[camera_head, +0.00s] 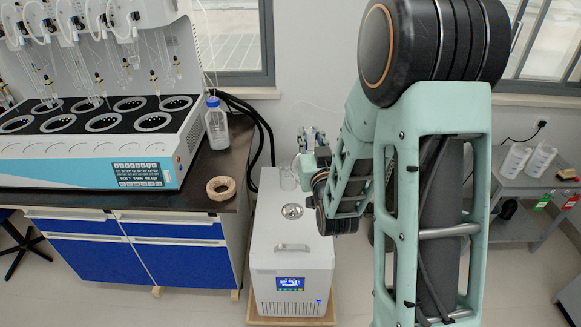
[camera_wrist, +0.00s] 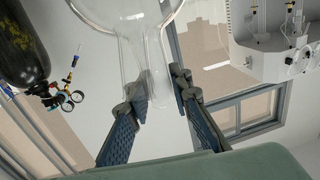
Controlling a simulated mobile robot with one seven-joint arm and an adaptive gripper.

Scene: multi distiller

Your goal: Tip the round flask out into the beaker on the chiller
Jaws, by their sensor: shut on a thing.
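The round flask (camera_wrist: 140,48) is clear glass. In the wrist view its neck is between the two fingertips of my gripper (camera_wrist: 161,93), which is shut on it; the round body is at the top edge, partly cut off. The chiller (camera_head: 290,257) is a white box on the floor in the head view. A small clear glass vessel (camera_head: 288,179), which looks like the beaker, stands towards the back of its top. My gripper is close by, behind and right of the chiller top, mostly hidden by my arm. I cannot make out the flask's contents or its tilt in the head view.
The bench (camera_head: 150,199) with the multi distiller (camera_head: 92,150) is left of the chiller. A cork ring (camera_head: 221,188) and a capped bottle (camera_head: 216,123) stand on the bench. Black hoses run behind the chiller.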

